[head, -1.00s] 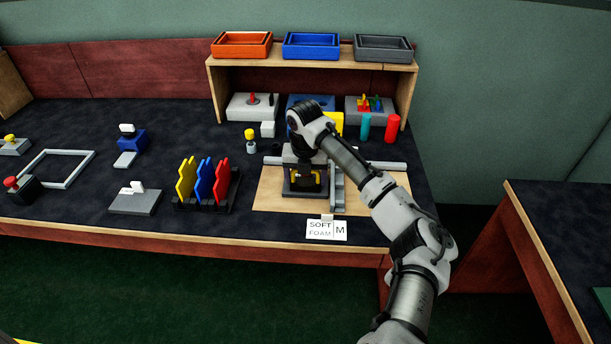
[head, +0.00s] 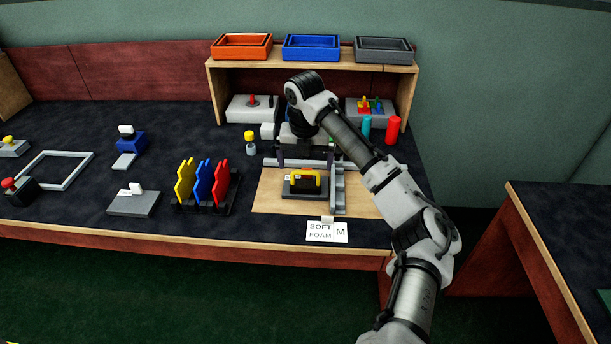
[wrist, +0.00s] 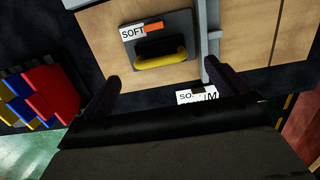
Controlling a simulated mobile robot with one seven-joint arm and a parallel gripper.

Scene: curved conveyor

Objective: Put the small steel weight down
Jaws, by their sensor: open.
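A small dark block with a yellow handle (head: 309,181) rests on a dark grey slab (head: 291,194) on the wooden board; it looks to be the weight, though its steel is hard to make out. In the wrist view the yellow handle (wrist: 160,60) and the slab (wrist: 183,24), with a SOFT label, lie beyond my fingertips. My gripper (wrist: 163,86) is open and empty, its two fingers spread apart. In the head view my gripper (head: 306,158) is above and behind the handle, clear of it. My wrist partly hides its body.
A grey rail (head: 339,190) stands just right of the slab. A SOFT FOAM M card (head: 326,231) is at the front edge. Yellow, blue and red upright pieces (head: 203,184) stand in a rack to the left. A shelf (head: 300,61) with trays is behind.

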